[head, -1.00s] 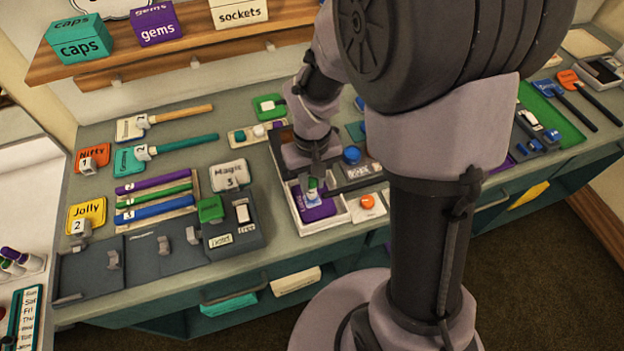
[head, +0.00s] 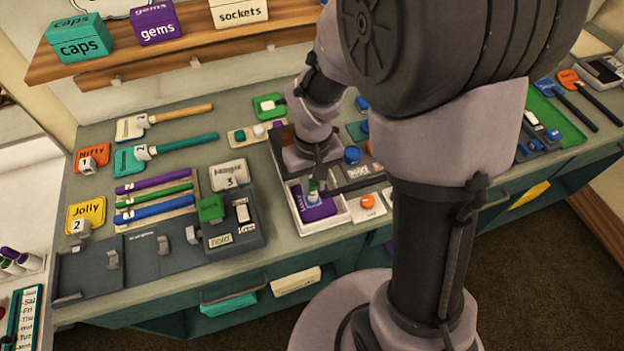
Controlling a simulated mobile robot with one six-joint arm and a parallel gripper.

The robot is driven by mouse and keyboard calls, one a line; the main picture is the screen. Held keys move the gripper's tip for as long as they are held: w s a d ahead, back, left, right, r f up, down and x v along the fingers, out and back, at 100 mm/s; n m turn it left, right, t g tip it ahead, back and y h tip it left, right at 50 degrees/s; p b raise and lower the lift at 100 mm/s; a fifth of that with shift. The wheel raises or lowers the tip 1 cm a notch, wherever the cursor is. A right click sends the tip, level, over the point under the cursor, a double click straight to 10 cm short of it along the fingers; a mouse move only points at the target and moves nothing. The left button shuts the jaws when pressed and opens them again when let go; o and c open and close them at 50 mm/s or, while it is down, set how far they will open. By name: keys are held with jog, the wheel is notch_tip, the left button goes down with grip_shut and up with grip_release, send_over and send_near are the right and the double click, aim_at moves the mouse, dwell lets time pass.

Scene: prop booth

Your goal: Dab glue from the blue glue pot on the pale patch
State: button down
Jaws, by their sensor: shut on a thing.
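My gripper (head: 318,174) points down over a white tray (head: 341,217) in the head view. It is shut on a small upright thing with a green part (head: 313,186). Just below that is a small blue and white round thing (head: 313,198), in front of or on a purple block (head: 319,210) in the tray. I cannot tell whether the held thing touches it. A round blue pot-like thing (head: 351,155) stands right of the gripper; I cannot tell which blue thing is the glue pot. The pale patch cannot be made out for certain.
A dark bar (head: 357,185) lies just right of the gripper. A grey box with a green block (head: 210,208) stands to the left. My arm hides much of the bench's right half.

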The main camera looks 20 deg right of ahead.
jog(key=shift+w, duration=0.2)
jog(key=shift+r, duration=0.15)
notch_tip(320, 180, up, 7)
jog(key=p, duration=0.6)
dwell(0.3)
